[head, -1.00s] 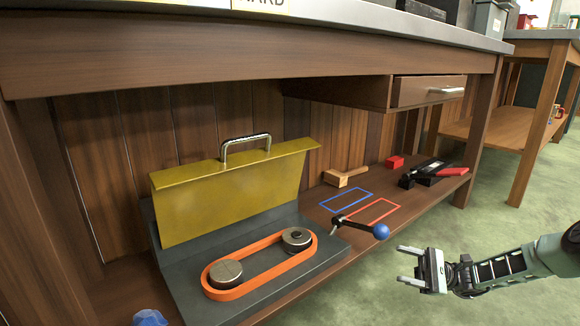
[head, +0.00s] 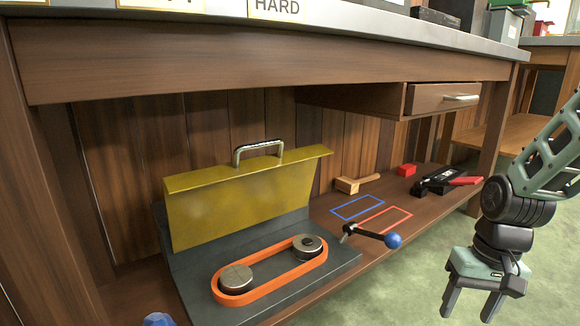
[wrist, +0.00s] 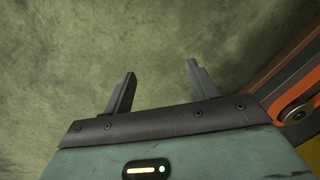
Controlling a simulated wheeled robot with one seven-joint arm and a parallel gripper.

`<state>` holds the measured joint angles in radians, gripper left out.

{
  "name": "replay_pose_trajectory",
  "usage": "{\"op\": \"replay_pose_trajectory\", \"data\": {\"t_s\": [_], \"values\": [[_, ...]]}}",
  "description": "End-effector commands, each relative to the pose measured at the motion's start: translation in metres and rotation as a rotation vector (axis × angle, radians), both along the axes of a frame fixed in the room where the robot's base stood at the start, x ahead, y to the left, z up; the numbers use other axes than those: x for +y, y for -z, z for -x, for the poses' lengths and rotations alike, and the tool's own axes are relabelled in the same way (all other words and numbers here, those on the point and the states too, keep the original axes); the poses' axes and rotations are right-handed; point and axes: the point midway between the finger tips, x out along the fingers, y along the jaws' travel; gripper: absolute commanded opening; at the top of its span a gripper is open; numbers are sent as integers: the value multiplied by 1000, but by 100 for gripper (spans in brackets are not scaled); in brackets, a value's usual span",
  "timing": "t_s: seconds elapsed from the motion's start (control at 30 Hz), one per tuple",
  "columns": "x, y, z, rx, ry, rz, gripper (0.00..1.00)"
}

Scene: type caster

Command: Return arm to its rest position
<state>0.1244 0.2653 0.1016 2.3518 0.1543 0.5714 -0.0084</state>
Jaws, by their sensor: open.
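My gripper (head: 468,308) hangs in front of the bench at the right of the head view, fingers pointing down. It is open and empty, with its two fingers apart. In the wrist view the open fingers (wrist: 158,88) are over bare green floor (wrist: 155,45). My arm comes in from the right edge of the head view. Nothing touches the gripper.
On the lower shelf stand a yellow cover (head: 240,205) with a handle, an orange belt (head: 290,272) around two pulleys, and a lever with a blue knob (head: 393,241). A wooden mallet (head: 350,184), a red block (head: 406,170) and red-handled tool (head: 464,181) lie behind. Open floor lies right.

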Motion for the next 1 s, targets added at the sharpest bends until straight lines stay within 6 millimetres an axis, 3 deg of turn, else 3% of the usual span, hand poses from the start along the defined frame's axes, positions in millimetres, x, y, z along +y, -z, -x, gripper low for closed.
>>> {"op": "replay_pose_trajectory", "data": {"t_s": [0.33,0.67,1.0], "values": [[-10,-44,31,-293,-147,128,59],[49,-130,48,-239,-313,86,59],[122,-244,96,-175,-562,49,59]]}}
